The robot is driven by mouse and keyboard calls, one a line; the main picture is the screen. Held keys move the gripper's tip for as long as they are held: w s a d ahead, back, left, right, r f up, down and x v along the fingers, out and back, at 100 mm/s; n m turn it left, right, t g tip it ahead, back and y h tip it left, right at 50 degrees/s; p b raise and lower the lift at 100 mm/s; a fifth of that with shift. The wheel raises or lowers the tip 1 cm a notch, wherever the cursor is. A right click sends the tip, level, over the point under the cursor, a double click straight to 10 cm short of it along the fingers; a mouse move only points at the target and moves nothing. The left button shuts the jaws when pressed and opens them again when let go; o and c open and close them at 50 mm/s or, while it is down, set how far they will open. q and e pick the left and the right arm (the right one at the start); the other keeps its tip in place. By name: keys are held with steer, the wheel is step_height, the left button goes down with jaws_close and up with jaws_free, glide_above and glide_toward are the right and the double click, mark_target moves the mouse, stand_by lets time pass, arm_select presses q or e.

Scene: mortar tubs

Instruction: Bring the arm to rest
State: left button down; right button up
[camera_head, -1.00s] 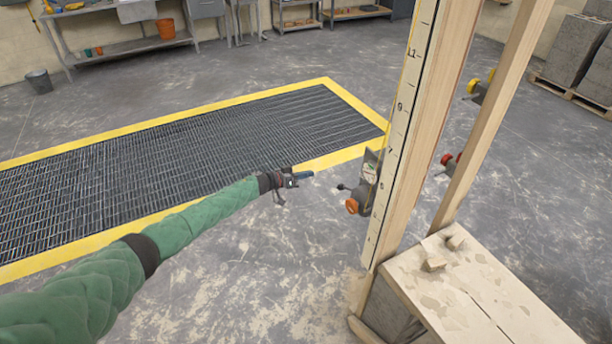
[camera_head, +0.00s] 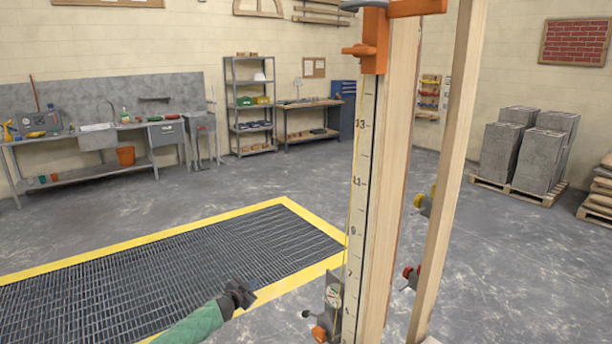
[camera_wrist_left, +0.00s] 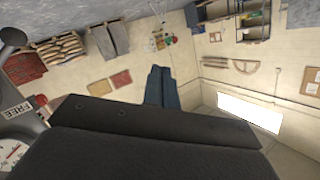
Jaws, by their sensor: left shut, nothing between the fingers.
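My left arm, in a green sleeve, comes in from the bottom of the head view. Its dark left gripper (camera_head: 252,292) is over the yellow-edged floor grating, left of the upright wooden post. In the left wrist view the two blue-grey fingers (camera_wrist_left: 162,88) lie together, with nothing between them. The gripper is apart from the post and touches nothing that I can see. My right gripper is in neither view.
The post with a numbered scale (camera_head: 355,200) stands close on the right, with a gauge and orange knob (camera_head: 327,310) low on it. The grating (camera_head: 150,280) lies at left. Benches, a shelf (camera_head: 250,105) and block pallets (camera_head: 525,150) stand far back. The floor between is clear.

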arm_select(q)
steer(key=s+f+n+g+y+b, duration=0.2)
steer(key=s+f+n+g+y, duration=0.45)
steer(key=s+f, duration=2.35)
steer(key=s+f+g, duration=0.2)
steer(key=s+f, duration=0.5)
steer(key=s, duration=0.8)
steer(key=s+f+n+g+b, duration=0.1)
steer(key=s+f, duration=0.6)
steer(key=s, duration=0.9)
steer(key=s+f+n+g, duration=0.1)
steer(key=s+f+g, duration=0.2)
steer(key=s+f, duration=0.5)
steer(key=s+h, duration=0.1)
steer(key=s, duration=0.6)
steer(key=shift+s+d, duration=0.15)
steer(key=shift+d, duration=0.2)
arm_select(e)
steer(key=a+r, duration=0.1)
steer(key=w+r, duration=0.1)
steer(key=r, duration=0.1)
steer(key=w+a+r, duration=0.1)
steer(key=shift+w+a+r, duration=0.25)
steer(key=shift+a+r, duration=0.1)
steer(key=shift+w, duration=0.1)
